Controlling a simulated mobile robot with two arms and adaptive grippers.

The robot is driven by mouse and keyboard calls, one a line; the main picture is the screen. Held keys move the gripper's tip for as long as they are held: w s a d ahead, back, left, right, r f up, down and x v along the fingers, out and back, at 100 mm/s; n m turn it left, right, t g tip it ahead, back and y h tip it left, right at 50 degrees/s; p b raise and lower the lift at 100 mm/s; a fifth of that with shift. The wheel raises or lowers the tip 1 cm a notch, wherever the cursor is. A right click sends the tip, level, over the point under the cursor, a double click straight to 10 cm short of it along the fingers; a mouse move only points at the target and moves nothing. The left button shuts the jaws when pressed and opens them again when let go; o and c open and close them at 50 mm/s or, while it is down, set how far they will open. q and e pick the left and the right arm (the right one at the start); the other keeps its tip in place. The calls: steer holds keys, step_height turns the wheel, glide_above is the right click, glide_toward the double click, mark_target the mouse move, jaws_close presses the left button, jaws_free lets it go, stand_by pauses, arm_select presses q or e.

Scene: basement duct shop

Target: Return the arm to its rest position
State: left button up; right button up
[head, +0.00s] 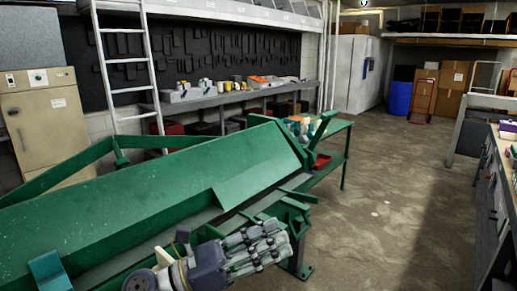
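My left gripper (275,244) shows at the bottom centre of the head view, its grey jointed fingers pointing right. It is in front of the near edge of a large green sheet-metal bending machine (150,195). I see no object in its fingers. The fingers overlap in this view, so I cannot tell how far apart they are. I cannot tell whether it touches the machine. My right gripper is not in view.
A green side table (338,140) with a red tray (321,162) stands at the machine's far end. A ladder (122,60) leans at the back left. A workbench (500,150) lines the right side. The concrete floor (390,200) between is open. A blue barrel (400,98) stands far back.

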arm_select(q)
steer(key=w+a+f+n+t+y, duration=0.1)
steer(key=w+a+n+t+y, duration=0.1)
steer(key=a+n+t+y, duration=0.65)
steer(key=w+a+n+t+y, duration=0.1)
steer(key=w+n+t, duration=0.3)
steer(key=n, duration=0.9)
steer(key=s+a+f+n+g+y, duration=0.1)
steer(key=s+a+f+n+y, duration=0.1)
steer(key=a+f+n+y, duration=0.45)
steer(key=s+a+f+n+g+y, duration=0.2)
steer(key=s+a+f+n+y, duration=0.15)
steer(key=f+n, duration=0.6)
steer(key=s+a+f+n+g, duration=0.1)
steer(key=s+f+n+g, duration=0.45)
steer(key=s+f, duration=0.6)
steer(key=s+a+f+n+g, duration=0.2)
steer(key=s+f+n+g, duration=0.2)
steer(key=s+f+g, duration=0.7)
steer(key=s+f+t, duration=0.1)
steer(key=s+f, duration=0.1)
steer(key=f, duration=0.9)
steer(key=s+f+t, duration=0.2)
steer(key=f, duration=0.9)
steer(key=s+a+f+g, duration=0.1)
steer(key=s+a+f, duration=0.2)
steer(key=s+f, duration=1.3)
steer(key=shift+s+f+m, duration=0.35)
steer(key=shift+f+m, duration=0.05)
steer(key=shift+f, duration=0.05)
